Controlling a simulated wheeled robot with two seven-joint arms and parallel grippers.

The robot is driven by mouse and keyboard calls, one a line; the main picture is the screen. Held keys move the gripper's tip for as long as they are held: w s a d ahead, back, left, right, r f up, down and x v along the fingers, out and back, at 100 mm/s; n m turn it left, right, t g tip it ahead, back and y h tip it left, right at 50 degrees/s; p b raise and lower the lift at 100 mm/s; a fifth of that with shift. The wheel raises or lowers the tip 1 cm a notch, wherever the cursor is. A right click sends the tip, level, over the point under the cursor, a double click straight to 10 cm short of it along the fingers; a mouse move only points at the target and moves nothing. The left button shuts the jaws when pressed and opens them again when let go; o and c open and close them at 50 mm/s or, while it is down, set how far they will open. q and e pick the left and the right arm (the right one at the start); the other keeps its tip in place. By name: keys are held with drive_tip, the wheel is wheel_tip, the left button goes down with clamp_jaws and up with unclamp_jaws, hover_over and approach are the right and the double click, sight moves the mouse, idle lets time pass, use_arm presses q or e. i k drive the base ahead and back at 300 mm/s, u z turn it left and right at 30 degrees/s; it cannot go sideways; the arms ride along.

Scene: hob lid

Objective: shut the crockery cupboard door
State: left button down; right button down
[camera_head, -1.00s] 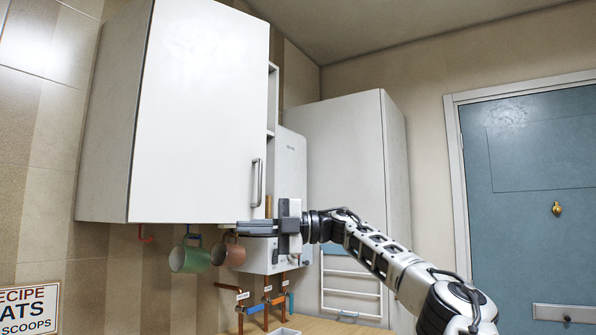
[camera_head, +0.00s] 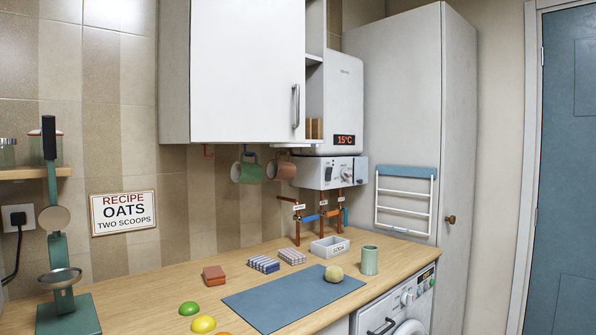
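The white crockery cupboard (camera_head: 174,75) hangs on the tiled wall at the upper middle. Its white door (camera_head: 245,70) lies flat across the front, and I see no gap along its visible edges. The upright metal handle (camera_head: 295,106) is near the door's lower right edge, with nothing touching it. The top of the cupboard is cut off by the frame. Neither of my grippers is in view.
A green mug (camera_head: 247,171) and a brown mug (camera_head: 281,169) hang under the cupboard. A boiler (camera_head: 342,95) and tall cabinet (camera_head: 395,90) stand to its right. The wooden worktop (camera_head: 150,290) below holds a blue mat (camera_head: 285,300), a green cup (camera_head: 369,260) and small items.

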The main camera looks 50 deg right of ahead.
sight(248, 57)
drive_tip(key=z, duration=2.8)
drive_tip(key=i, duration=1.75)
drive_tip(key=u, duration=3)
